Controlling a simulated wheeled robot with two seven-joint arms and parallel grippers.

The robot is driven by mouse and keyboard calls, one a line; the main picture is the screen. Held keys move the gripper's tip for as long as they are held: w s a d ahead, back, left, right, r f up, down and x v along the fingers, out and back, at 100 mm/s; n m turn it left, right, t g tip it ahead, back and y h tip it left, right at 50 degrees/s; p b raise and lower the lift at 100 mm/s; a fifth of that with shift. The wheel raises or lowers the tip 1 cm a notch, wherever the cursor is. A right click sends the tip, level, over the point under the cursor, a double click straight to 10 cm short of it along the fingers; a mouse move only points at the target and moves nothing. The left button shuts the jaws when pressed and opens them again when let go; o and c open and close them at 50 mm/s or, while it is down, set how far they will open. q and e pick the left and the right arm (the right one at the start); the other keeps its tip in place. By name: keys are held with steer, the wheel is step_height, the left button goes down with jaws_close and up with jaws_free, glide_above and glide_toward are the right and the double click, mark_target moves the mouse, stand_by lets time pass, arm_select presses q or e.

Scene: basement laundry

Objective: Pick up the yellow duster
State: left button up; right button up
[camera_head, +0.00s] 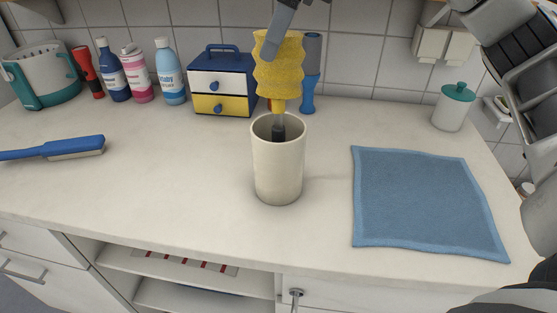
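The yellow duster (279,72) stands upright with its fluffy, ribbed head up. Its thin grey and black handle goes down into the mouth of a cream cup (278,170) on the counter. My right gripper (270,48) comes in from the top edge. One grey finger slants down across the front of the duster's head, touching or very close to it. The other finger is hidden or out of frame, so its grip cannot be told. My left gripper is not in view.
A blue cloth (425,200) lies right of the cup. A blue brush (60,148) lies at left. A small drawer box (223,82), bottles (170,75) and a blue-handled item (311,75) stand behind. A lidded jar (452,108) is at right. The counter in front is clear.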

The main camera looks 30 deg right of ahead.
jaws_close()
steer(key=shift+r, duration=0.15)
